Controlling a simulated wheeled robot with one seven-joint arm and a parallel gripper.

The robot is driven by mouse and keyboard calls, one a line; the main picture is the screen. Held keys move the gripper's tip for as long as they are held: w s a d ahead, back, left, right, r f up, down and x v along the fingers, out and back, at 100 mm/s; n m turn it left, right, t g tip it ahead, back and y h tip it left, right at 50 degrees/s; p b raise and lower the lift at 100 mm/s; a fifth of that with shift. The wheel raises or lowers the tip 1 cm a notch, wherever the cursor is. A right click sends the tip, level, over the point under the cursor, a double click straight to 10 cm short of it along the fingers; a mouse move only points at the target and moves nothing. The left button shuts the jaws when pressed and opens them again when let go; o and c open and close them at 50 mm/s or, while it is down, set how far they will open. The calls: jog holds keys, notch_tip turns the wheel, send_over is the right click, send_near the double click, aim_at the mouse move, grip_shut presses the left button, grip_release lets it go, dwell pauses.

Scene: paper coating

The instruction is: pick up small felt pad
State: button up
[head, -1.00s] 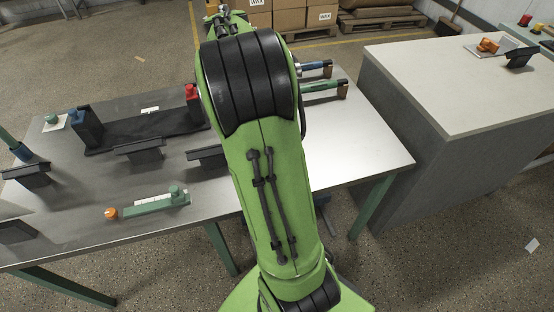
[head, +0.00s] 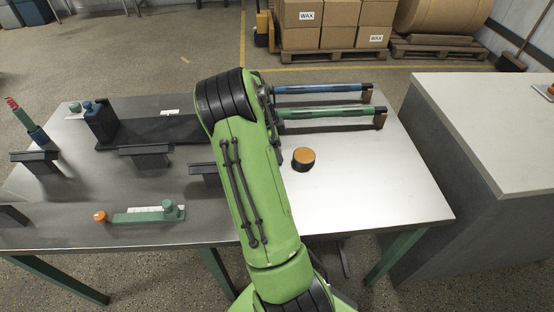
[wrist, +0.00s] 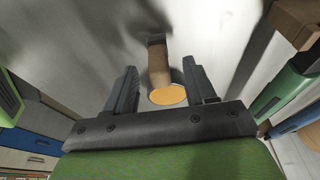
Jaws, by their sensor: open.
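A round pad-like piece (head: 303,158) with an orange top and dark side lies on the metal table, right of my arm. I take it for the small felt pad, though its material cannot be told. In the wrist view an orange disc (wrist: 168,95), seemingly the same piece, shows between the fingers of my gripper (wrist: 159,68). The fingers are apart, one on each side of it, and a gap to it seems to remain. A brown upright shape (wrist: 158,62) shows just beyond the disc. In the head view my gripper is hidden behind my arm.
A blue roller (head: 320,89) and a green roller (head: 335,112) lie behind the piece on brown end blocks. Dark stands (head: 147,155) and a green tool (head: 145,215) occupy the table's left. A grey cabinet (head: 470,150) stands right. The table's right front is clear.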

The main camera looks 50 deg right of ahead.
jog(key=x, duration=0.3)
jog(key=shift+f+b, duration=0.1)
jog(key=shift+b, duration=0.3)
grip_shut()
